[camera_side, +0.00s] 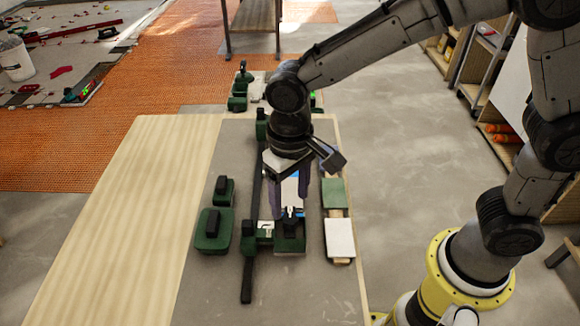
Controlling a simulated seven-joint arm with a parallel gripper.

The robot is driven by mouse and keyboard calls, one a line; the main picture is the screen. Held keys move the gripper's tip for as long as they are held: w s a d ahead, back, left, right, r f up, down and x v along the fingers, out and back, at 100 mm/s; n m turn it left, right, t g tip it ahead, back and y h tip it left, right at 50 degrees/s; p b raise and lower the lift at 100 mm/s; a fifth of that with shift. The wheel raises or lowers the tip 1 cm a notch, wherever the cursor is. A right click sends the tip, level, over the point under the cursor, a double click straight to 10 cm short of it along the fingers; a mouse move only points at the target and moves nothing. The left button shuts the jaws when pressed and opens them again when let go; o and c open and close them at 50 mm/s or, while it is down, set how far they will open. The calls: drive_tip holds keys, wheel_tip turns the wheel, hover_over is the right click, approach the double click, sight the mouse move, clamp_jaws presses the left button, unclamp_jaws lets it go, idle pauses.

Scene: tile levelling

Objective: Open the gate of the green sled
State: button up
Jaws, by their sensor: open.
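A green sled (290,244) sits on the grey work surface, at the lower end of a long dark rail (247,285). A small dark part stands on top of the sled, with a light block just left of it. I cannot tell which part is the gate. My gripper (290,208) points down right over the sled, its two fingers apart on either side of the small dark part. I cannot tell whether the fingers touch it.
Two green blocks with dark handles (213,231) stand left of the rail. A green tile (334,193) and a white tile (340,239) lie on a strip to the right. More green fixtures (240,88) stand at the far end. The pale wooden board (130,220) at left is clear.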

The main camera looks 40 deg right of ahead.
sight(290, 219)
wheel_tip(290, 219, up, 8)
drive_tip(key=shift+r, duration=0.2)
